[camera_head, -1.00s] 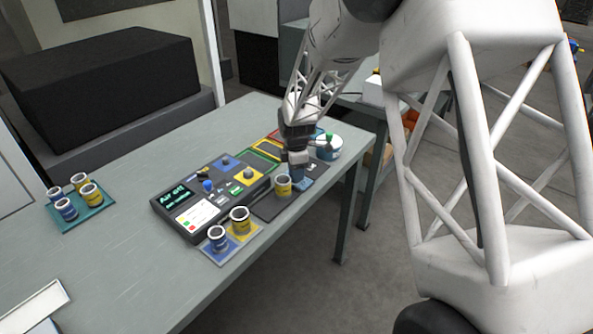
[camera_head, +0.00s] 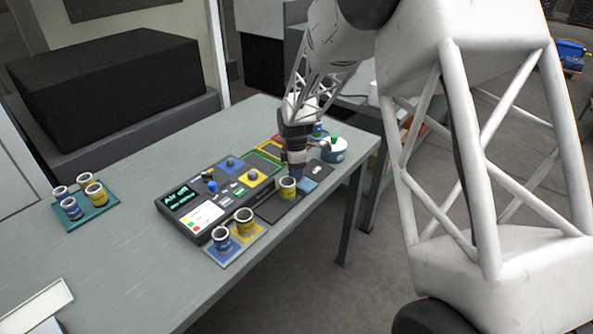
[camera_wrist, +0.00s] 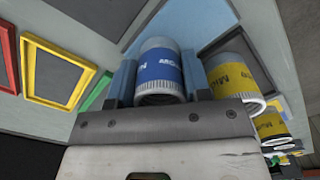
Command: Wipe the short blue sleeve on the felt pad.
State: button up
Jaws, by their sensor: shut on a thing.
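My gripper (camera_head: 297,174) points down at the right part of the table. In the wrist view its light blue fingers (camera_wrist: 161,78) are shut on a blue sleeve (camera_wrist: 160,68) with a white rim and lettering. The head view mostly hides this sleeve. A flat blue pad (camera_head: 310,186), likely the felt pad, lies just right of the fingers; a blue patch (camera_wrist: 203,24) also shows beyond the sleeve in the wrist view. I cannot tell whether the sleeve touches it. A yellow sleeve (camera_head: 287,188) stands close in front of the gripper; it also shows in the wrist view (camera_wrist: 238,78).
A console (camera_head: 212,202) with a screen and knobs lies left of my gripper. Blue and yellow sleeves stand on a front tray (camera_head: 233,252) and a teal tray (camera_head: 92,223). A round white-and-teal container (camera_head: 334,150) is behind right. Bare table lies between the teal tray and console.

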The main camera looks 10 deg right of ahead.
jog(key=shift+s+d+f, duration=0.1)
jog(key=shift+s+f, duration=0.05)
jog(key=shift+s+d, duration=0.4)
jog(key=shift+s, duration=0.05)
jog(key=shift+s+d, duration=0.25)
jog(key=shift+s+d, duration=0.15)
jog(key=shift+d, duration=0.05)
dwell(0.6)
jog(key=shift+s+d+r, duration=0.2)
jog(key=shift+s+d, duration=0.35)
jog(key=shift+d, duration=0.05)
jog(key=shift+w+a, duration=0.1)
jog(key=shift+a, duration=0.05)
dwell(0.4)
jog(key=shift+w+a, duration=0.6)
jog(key=shift+w, duration=0.05)
jog(key=shift+w+a, duration=0.15)
dwell(0.4)
